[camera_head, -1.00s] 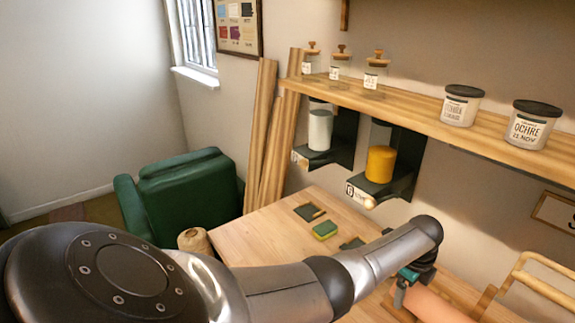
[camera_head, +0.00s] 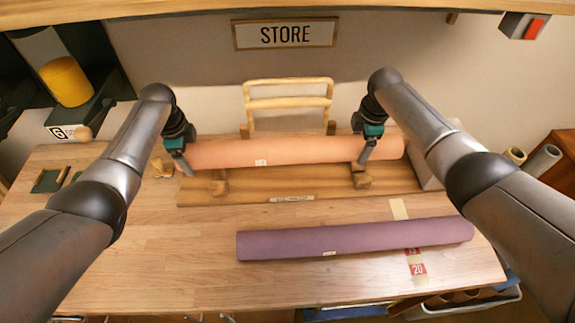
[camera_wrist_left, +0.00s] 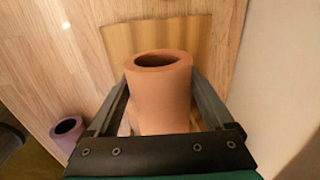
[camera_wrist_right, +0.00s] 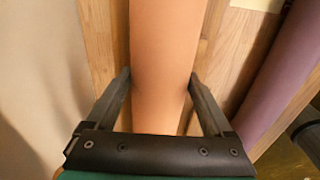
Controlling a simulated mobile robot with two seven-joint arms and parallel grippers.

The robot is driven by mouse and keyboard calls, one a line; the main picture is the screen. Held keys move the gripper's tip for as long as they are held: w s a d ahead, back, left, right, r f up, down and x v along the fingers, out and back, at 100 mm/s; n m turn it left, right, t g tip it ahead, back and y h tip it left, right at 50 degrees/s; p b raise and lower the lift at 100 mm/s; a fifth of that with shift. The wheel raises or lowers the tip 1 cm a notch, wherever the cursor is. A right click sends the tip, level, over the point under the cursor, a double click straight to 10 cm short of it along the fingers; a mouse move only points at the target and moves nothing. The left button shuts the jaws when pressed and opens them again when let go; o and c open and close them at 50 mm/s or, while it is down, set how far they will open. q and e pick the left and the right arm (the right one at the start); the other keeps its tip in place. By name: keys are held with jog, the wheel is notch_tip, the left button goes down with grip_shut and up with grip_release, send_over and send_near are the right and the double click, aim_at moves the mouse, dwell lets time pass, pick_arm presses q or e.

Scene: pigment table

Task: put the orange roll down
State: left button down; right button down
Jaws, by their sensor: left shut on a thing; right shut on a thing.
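The orange roll (camera_head: 290,150) lies level across the back of the table, over a wooden rack board (camera_head: 240,190) with wooden supports. My left gripper (camera_head: 183,163) is shut on the roll near its left end. The left wrist view shows the roll's open hollow end (camera_wrist_left: 158,62) between the fingers. My right gripper (camera_head: 364,152) is shut on the roll towards its right end. The right wrist view shows the roll (camera_wrist_right: 165,60) passing between both fingers. I cannot tell whether the roll touches the supports or hangs just above them.
A purple roll (camera_head: 355,238) lies on the table in front of the rack. A wooden chair-like frame (camera_head: 288,100) stands behind the orange roll. A yellow cylinder (camera_head: 66,81) sits on a dark holder at upper left. The table's front left (camera_head: 170,250) is clear.

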pick_arm(q)
jog(key=shift+s+r, duration=0.15)
jog(key=shift+s, duration=0.2)
pick_arm(e)
jog(key=shift+s+r, duration=0.2)
jog(key=shift+s, duration=0.15)
jog(key=shift+f, duration=0.1)
pick_arm(q)
jog(key=shift+w, duration=0.1)
pick_arm(e)
jog(key=shift+w, duration=0.1)
pick_arm(q)
jog(key=shift+f+b, duration=0.3)
jog(key=shift+f, duration=0.05)
pick_arm(e)
jog(key=shift+f, duration=0.25)
